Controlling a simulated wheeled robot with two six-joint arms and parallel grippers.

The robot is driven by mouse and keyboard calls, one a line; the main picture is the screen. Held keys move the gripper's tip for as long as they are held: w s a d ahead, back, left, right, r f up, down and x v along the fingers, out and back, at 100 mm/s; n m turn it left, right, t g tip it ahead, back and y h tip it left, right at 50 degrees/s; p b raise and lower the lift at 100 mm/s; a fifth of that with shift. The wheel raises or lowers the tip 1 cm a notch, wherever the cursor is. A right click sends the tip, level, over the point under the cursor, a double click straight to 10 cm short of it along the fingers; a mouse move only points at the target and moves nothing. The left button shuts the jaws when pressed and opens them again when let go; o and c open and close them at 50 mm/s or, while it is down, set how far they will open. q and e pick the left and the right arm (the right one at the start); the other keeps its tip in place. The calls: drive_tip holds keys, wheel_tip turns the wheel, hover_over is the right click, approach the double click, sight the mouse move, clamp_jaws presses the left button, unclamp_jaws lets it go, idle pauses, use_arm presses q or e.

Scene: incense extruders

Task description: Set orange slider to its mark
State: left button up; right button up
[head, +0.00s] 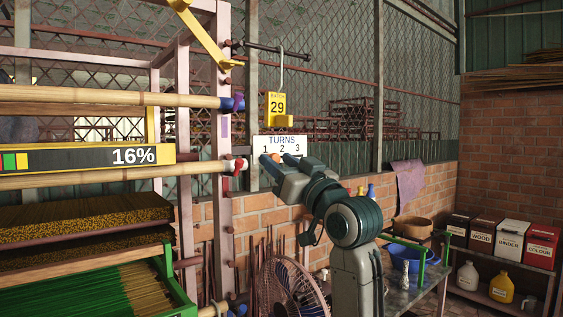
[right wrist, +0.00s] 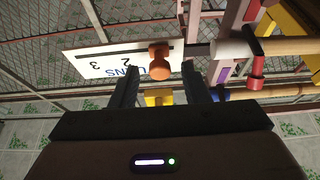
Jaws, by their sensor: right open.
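The white TURNS board (head: 293,143), numbered 1, 2 and 3, hangs beside the pink post in the head view. The orange slider (head: 276,157) is partly hidden there by my right gripper (head: 272,163). In the right wrist view, the orange slider (right wrist: 160,62) is a round-ended knob on the board's dark slot; the 2 and 3 show to its left and it covers the part where the 1 is. My open right gripper (right wrist: 160,88) has its fingers on either side of the knob's line, with no clear contact. My left gripper is out of view.
A yellow tag reading 29 (head: 277,106) hangs above the board. A red clamp (right wrist: 257,58) and bamboo poles (head: 100,178) lie close beside it. Racks of incense sticks (head: 85,222) stand left. A fan (head: 290,288) is below my right arm.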

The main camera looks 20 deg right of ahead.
sight(282, 149)
clamp_jaws()
drive_tip(key=shift+w+d, duration=0.25)
drive_tip(key=shift+d, duration=0.5)
drive_tip(key=shift+w+d, duration=0.3)
drive_tip(key=shift+d, duration=0.4)
drive_tip(key=shift+w+d, duration=0.25)
drive_tip(key=shift+d, duration=0.5)
drive_tip(key=shift+s+a, duration=0.1)
unclamp_jaws()
